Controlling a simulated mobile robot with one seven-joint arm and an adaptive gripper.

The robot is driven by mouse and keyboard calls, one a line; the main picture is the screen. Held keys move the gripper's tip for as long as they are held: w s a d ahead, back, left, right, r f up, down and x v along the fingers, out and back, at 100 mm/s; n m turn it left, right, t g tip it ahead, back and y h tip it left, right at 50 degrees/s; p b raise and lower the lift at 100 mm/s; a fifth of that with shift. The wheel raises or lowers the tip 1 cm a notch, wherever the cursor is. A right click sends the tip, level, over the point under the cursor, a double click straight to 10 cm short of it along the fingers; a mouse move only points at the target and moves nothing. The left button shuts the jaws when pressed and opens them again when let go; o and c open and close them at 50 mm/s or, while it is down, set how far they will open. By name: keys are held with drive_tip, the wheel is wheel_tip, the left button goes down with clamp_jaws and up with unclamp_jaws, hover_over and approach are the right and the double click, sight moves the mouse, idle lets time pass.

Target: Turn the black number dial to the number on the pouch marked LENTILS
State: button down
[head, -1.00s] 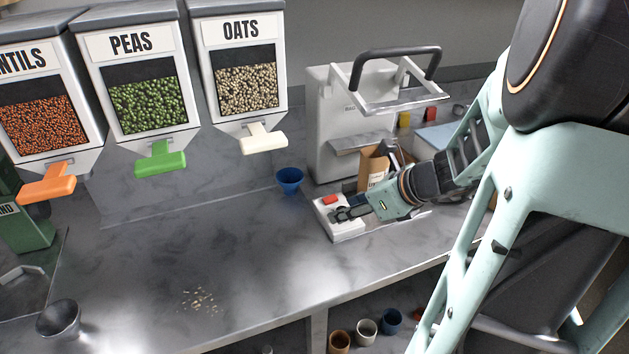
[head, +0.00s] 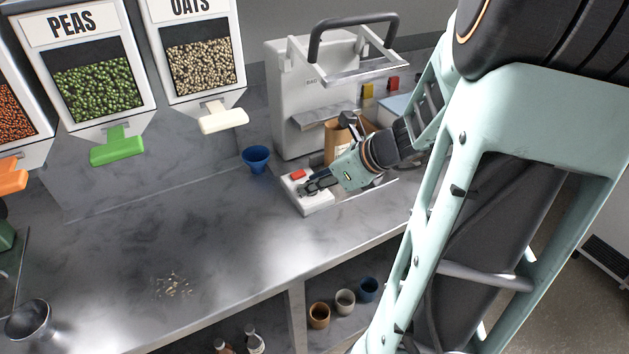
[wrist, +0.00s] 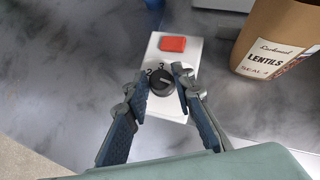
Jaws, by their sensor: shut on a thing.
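The black number dial (wrist: 161,86) sits on a white control box (wrist: 187,55) in the wrist view. A 2 and a 3 show beside it; any other numbers are hidden. A pale line shows on the dial, but I cannot tell clearly which number it points at. My gripper (wrist: 160,77) is shut on the dial, one finger on each side. In the head view my gripper (head: 308,187) is at the white box (head: 310,207), and the dial is hidden. The brown pouch (wrist: 275,40) reads LENTILS, with a small line below that looks like SEAL 4.
A red button (wrist: 173,43) is on the box beyond the dial. The pouch also stands behind my gripper in the head view (head: 332,148), before a grey sealing machine (head: 290,90). A blue cup (head: 256,158) stands left of the box. The counter further left is mostly clear.

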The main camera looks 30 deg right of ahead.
drive_tip(key=shift+r, duration=0.1)
drive_tip(key=n+g+y+p, duration=0.1)
drive_tip(key=n+p, duration=0.1)
drive_tip(key=n+g+y+p, duration=0.1)
drive_tip(key=p, duration=0.1)
drive_tip(key=shift+w+d+r+n+p, duration=0.1)
drive_tip(key=shift+w+r+n+p, duration=0.05)
drive_tip(key=shift+n+p, duration=0.2)
drive_tip(key=n+g+p, duration=0.1)
drive_tip(key=n+g+y+p, duration=0.1)
drive_tip(key=n, duration=0.1)
drive_tip(key=n+g+y+p, duration=0.1)
drive_tip(key=n+p, duration=0.1)
drive_tip(key=shift+w+d+f+n+g, duration=0.15)
drive_tip(key=shift+f+n+g, duration=0.1)
drive_tip(key=shift+g, duration=0.05)
drive_tip(key=c, duration=1.7)
unclamp_jaws()
drive_tip(key=shift+o, duration=0.2)
